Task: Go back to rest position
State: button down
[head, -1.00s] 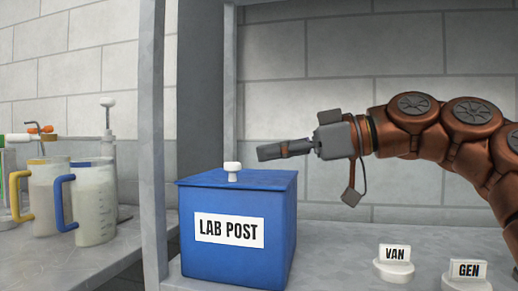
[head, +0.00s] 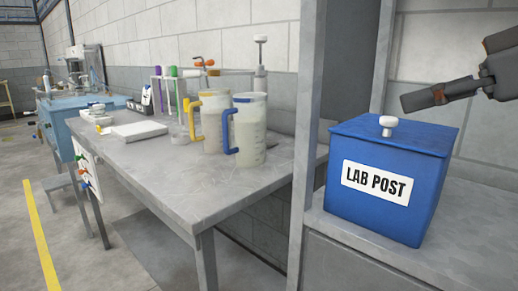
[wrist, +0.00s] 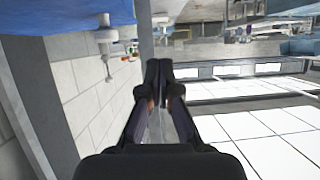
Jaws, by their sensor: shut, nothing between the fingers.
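My gripper (head: 424,98) is at the upper right of the head view, above and just right of the blue LAB POST box's lid. It is shut and empty, and points left. The wrist view also shows its two fingers (wrist: 158,72) together at the tips. The blue box (head: 382,218) has a closed lid with a white knob (head: 388,123) and a white LAB POST label (head: 376,182). In the wrist view a blue surface with a white knob (wrist: 106,37) shows at the upper left. Most of my arm is outside the head view.
A grey bench (head: 190,185) left of the box holds a jug with a yellow handle (head: 214,120) and a jug with a blue handle (head: 250,130). A grey post (head: 309,110) stands between bench and box.

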jog(key=s+a+f+m+g+h+p, duration=0.25)
jog(key=a+f+g+h+p, duration=0.35)
jog(key=a+p, duration=0.65)
jog(key=s+d+f+m+g+h+p, duration=0.1)
jog(key=s+d+f+m+g+p, duration=0.1)
jog(key=s+d+f+m+p, duration=0.1)
jog(key=s+d+f+m+g+h+p, duration=0.2)
jog(key=s+d+f+p, duration=0.3)
jog(key=s+p, duration=0.5)
notch_tip(320, 180, down, 2)
jog(key=shift+s+m+g+h+p, duration=0.25)
jog(key=shift+m+g+h+p, duration=0.05)
jog(key=shift+m+p, duration=0.5)
